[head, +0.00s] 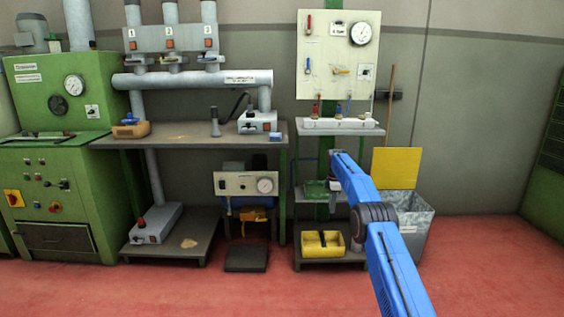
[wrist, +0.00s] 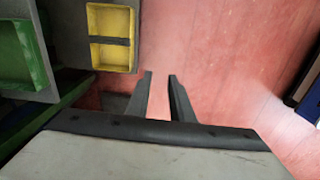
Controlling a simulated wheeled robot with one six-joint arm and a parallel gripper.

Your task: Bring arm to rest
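My blue arm reaches forward from the lower right of the head view, toward the shelf rack under the white panel. My gripper (wrist: 161,92) shows in the wrist view with its two dark fingers apart and nothing between them. It points down over the red floor (wrist: 225,40). In the head view the gripper is hard to make out at the far end of the arm, near the rack. No cork stopper can be made out in either view.
The rack has a top shelf (head: 372,131), a green tray (head: 316,188) and a yellow divided box (head: 322,244), also in the wrist view (wrist: 112,56). A grey metal bin (head: 413,222) stands right of it. A workbench (head: 180,140) and green machine (head: 50,190) stand left. Red floor is open in front.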

